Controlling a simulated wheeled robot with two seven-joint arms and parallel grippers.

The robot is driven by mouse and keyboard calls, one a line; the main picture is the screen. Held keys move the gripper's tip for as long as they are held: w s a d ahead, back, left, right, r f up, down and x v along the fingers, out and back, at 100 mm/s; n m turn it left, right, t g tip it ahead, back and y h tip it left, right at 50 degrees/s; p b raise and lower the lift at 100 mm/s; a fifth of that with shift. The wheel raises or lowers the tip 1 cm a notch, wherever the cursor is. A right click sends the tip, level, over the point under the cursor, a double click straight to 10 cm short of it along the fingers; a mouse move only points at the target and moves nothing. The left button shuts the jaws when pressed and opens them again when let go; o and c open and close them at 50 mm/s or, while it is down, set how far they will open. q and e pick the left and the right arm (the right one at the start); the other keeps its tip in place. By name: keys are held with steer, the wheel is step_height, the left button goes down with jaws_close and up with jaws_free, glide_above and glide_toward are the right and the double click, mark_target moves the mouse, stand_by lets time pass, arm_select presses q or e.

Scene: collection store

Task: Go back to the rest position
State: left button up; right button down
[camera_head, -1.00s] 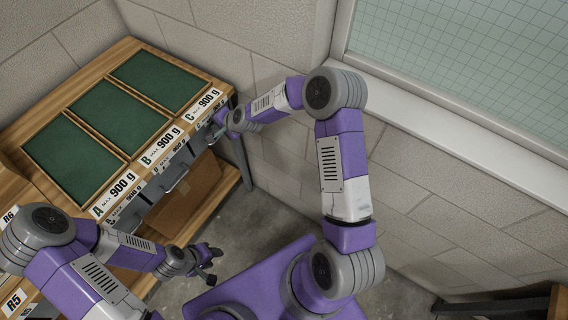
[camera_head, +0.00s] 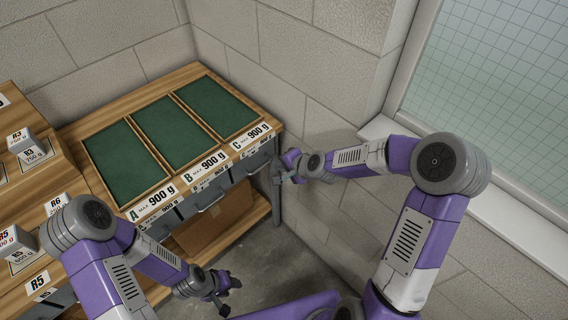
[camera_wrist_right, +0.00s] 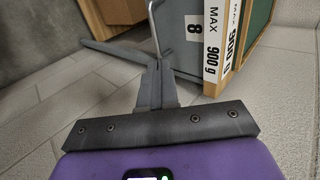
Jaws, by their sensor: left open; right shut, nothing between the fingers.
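My left gripper (camera_head: 222,291) is open and empty, low in front of the bench at the lower middle of the head view. My right gripper (camera_head: 278,172) is close to the bench's right front corner, beside the drawer under bay C. In the right wrist view its fingers (camera_wrist_right: 155,78) are shut with nothing between them. A thin metal handle (camera_wrist_right: 154,28) shows just beyond the fingertips; I cannot tell if they touch. My right arm is stretched out to the left with its elbow raised at the right.
The wooden bench (camera_head: 92,190) has three green bays (camera_head: 168,136) labelled A, B and C, with grey drawers (camera_head: 208,196) below. Labelled weights (camera_head: 35,148) stand at the left. A brick wall (camera_head: 335,75) and window (camera_head: 490,75) close the back and right. Floor (camera_head: 265,265) shows in front.

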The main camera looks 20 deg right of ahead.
steer(key=shift+s+r, duration=0.2)
steer(key=shift+s, duration=0.05)
steer(key=shift+f, duration=0.1)
steer(key=s+a+f+n+g, duration=0.2)
steer(key=s+f+n, duration=0.3)
steer(key=s+f, duration=0.5)
steer(key=s+a+f+n+g+p, duration=0.1)
steer(key=s+a+f+n+g, duration=0.2)
steer(key=s+f, duration=0.7)
steer(key=s+n+g, duration=0.1)
steer(key=s+g, duration=0.1)
steer(key=s, duration=0.3)
steer(key=shift+f+n+g+p, duration=0.3)
steer(key=shift+f+n, duration=0.05)
steer(key=shift+n, duration=0.05)
